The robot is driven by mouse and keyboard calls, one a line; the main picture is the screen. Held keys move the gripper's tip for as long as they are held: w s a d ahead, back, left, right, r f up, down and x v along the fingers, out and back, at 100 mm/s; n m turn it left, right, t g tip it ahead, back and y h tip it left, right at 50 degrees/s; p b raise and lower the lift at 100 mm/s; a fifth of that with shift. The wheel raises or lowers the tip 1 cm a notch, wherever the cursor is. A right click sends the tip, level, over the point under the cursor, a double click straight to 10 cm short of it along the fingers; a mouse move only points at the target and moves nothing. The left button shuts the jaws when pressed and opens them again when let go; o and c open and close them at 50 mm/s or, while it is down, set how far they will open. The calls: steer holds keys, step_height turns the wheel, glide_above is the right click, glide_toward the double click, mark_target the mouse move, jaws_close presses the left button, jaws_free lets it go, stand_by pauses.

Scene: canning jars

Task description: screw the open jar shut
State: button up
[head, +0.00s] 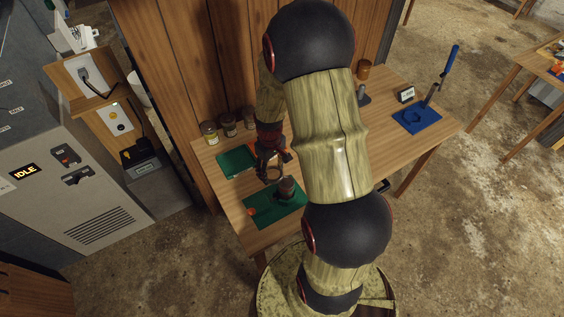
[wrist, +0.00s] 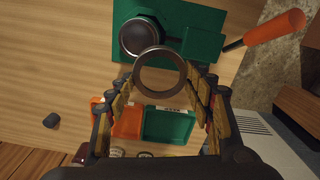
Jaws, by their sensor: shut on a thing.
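My gripper (wrist: 160,88) is shut on a metal jar ring (wrist: 136,76), a round band whose open middle shows the table behind it. In the head view the ring (head: 262,178) hangs from my gripper (head: 272,166), above the table and left of the jar. The open jar (wrist: 143,36) stands upright on a green mat (wrist: 190,16), with dark contents and a round rim. It also shows in the head view (head: 287,188). The ring is apart from the jar. I cannot tell whether a flat lid lies on the jar's mouth.
An orange-handled tool (wrist: 275,30) lies by the mat. A green tray (head: 236,162) with an orange part (wrist: 128,120) lies behind. Several jars (head: 209,133) stand along the back edge. A small dark cylinder (wrist: 51,120) is on the wood. A blue mat (head: 416,117) lies far right.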

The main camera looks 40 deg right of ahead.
mark_target(286, 181)
steer(key=s, duration=0.1)
steer(key=s+d+r, duration=0.1)
steer(key=s+d+p, duration=0.1)
steer(key=shift+s+d+r, duration=0.1)
steer(key=shift+d+r, duration=0.1)
steer(key=shift+r, duration=0.05)
steer(key=shift+s+d, duration=0.2)
steer(key=shift+s, duration=0.15)
steer(key=shift+d+f+b, duration=0.1)
steer(key=shift+f+b, duration=1.5)
steer(key=shift+f, duration=0.6)
steer(key=shift+f+b, duration=0.5)
steer(key=shift+f, duration=0.4)
stand_by(0.3)
steer(key=shift+o, duration=1.2)
steer(key=c, duration=0.7)
steer(key=shift+c, duration=0.4)
steer(key=m, duration=0.3)
steer(key=shift+d+m, duration=0.1)
steer(key=shift+m, duration=0.8)
